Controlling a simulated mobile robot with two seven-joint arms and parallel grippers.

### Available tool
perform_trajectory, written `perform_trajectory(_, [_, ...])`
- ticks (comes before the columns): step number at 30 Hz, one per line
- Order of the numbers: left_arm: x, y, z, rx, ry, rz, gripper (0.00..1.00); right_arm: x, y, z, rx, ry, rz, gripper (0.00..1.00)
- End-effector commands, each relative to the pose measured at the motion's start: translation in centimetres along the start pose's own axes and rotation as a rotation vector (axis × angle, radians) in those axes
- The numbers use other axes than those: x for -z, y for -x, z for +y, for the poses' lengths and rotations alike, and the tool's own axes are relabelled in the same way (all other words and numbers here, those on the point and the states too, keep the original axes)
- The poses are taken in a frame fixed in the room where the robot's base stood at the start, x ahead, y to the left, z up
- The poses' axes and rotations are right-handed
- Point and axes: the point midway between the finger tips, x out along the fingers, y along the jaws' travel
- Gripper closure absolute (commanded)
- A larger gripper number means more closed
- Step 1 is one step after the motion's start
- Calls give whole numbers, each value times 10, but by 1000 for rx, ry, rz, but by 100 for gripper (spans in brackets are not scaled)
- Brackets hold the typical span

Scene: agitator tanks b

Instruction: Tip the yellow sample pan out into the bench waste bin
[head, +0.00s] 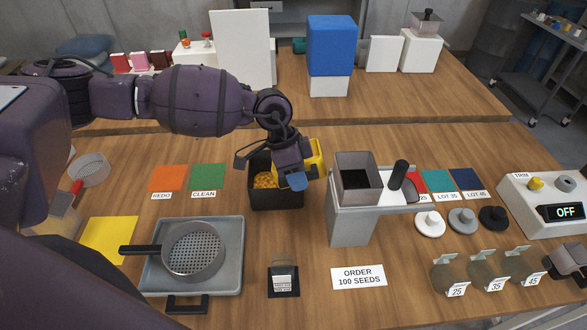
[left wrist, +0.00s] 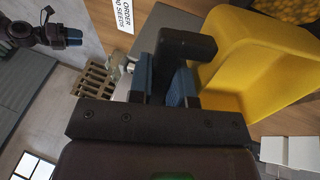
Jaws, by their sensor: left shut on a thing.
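The yellow sample pan (head: 316,153) is behind my left gripper (head: 291,180) in the head view, at the right edge of an open black bin (head: 276,199). Yellow-orange seeds lie in that bin. In the left wrist view my left gripper (left wrist: 161,90) is shut on the dark handle of the yellow pan (left wrist: 262,62). The pan looks tilted and its visible inside shows no seeds. Seeds show beyond its rim at the top right. The gripper hides part of the pan in the head view. What seems to be my right gripper (left wrist: 72,38) shows small; its fingers are unclear.
A grey open hopper (head: 357,180) on a stand is close to the right of the pan. A sieve (head: 194,250) lies on a grey tray (head: 230,282) at front left. An order card (head: 358,277) and a small dark holder (head: 283,278) are in front. Several glass jars stand front right.

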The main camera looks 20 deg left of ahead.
Motion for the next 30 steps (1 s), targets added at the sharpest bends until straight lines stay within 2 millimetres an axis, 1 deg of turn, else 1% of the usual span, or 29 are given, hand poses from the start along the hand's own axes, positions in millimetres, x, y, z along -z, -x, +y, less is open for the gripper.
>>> perform_trajectory(5, [0,-4,0,26,-2,-27,100,0,0,0,0,0,0,57])
perform_trajectory(12, [-2,-19,-1,91,-8,-103,100,1,1,0,0,0,0,57])
perform_trajectory(17, [-1,-25,-1,118,-14,-131,100,1,1,0,0,0,-1,57])
perform_trajectory(22, [-6,-28,-4,151,3,-164,100,1,1,0,0,0,-1,57])
perform_trajectory(30, [-9,-46,-9,255,-3,-277,100,1,1,0,0,0,-1,57])
